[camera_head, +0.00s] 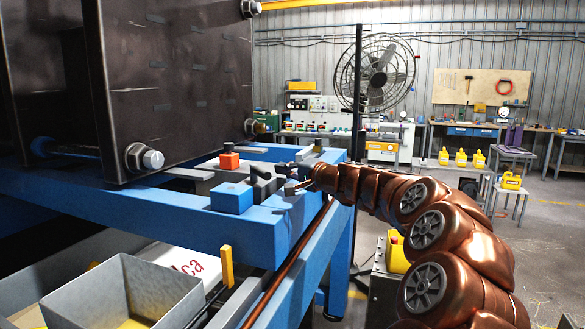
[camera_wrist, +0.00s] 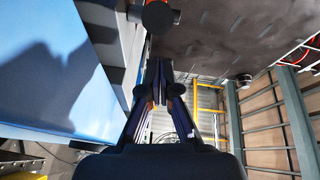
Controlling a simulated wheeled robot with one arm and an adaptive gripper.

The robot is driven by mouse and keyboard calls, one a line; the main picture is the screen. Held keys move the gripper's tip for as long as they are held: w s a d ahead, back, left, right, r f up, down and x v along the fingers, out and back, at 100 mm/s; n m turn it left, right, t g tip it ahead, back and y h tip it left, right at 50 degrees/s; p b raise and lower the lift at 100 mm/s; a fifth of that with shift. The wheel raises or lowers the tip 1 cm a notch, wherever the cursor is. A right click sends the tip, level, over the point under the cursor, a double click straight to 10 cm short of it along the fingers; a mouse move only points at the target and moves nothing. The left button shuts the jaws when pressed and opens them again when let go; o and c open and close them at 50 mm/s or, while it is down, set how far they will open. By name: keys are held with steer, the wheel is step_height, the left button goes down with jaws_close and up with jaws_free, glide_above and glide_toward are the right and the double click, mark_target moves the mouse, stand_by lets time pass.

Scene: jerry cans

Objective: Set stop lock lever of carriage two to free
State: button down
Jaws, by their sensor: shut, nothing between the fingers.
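A large dark steel plate (camera_head: 180,80) with bolts rises behind the blocks. A blue beam (camera_head: 150,213) runs along the front, above a grey bin (camera_head: 135,290) and a yellow tab (camera_head: 227,266). Open floor and workbenches are at right.

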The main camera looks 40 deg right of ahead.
steer(key=shift+w+a+f, duration=0.1)
steer(key=shift+a, duration=0.5)
steer(key=shift+w+a+f, duration=0.1)
steer(key=shift+a, duration=0.45)
steer(key=shift+s+f, duration=0.1)
